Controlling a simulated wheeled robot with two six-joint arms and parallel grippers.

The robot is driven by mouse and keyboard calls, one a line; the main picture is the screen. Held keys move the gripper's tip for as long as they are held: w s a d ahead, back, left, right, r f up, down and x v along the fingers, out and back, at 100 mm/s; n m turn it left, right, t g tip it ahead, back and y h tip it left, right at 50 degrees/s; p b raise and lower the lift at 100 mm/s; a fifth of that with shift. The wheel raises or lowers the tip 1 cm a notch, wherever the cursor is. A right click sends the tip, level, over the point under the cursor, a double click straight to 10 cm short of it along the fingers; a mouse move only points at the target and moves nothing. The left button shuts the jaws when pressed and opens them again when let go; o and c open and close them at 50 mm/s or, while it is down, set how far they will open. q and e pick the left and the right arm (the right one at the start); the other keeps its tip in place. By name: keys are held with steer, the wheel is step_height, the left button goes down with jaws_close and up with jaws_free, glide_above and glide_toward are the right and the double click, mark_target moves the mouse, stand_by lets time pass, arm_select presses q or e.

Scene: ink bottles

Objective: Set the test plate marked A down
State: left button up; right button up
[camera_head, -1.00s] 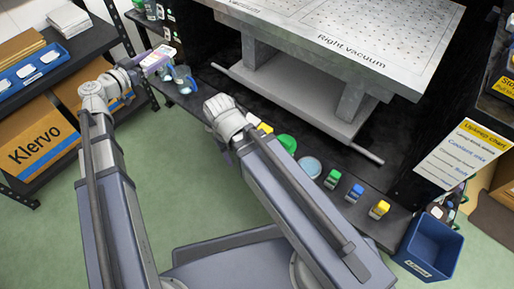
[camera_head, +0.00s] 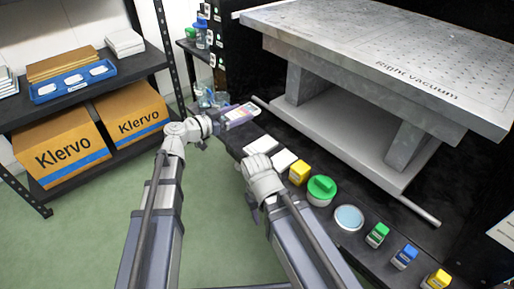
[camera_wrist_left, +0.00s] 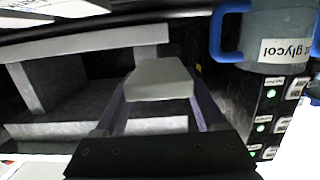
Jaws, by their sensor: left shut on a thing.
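In the left wrist view the plate (camera_wrist_left: 160,80) shows as a plain grey-white block between the two fingers (camera_wrist_left: 157,103). I cannot tell whether it touches the bench. My right gripper (camera_head: 257,165) is beside two white plates on the bench; its fingers are hidden.
A dark bench (camera_head: 378,213) carries white plates (camera_head: 284,160), a yellow-capped bottle (camera_head: 299,173), a green-lidded jar (camera_head: 321,190), a round dish (camera_head: 349,218) and small bottles. A blue-handled glycol jug (camera_wrist_left: 268,40) is near the left gripper.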

arm_select(q)
steer(key=b, duration=0.4)
glide_above(240, 137)
step_height(240, 137, down, 5)
steer(key=shift+r, duration=0.15)
step_height(240, 137, down, 4)
steer(key=b, duration=0.3)
steer(key=shift+r, duration=0.15)
steer(key=shift+b, duration=0.3)
steer(key=o, duration=1.4)
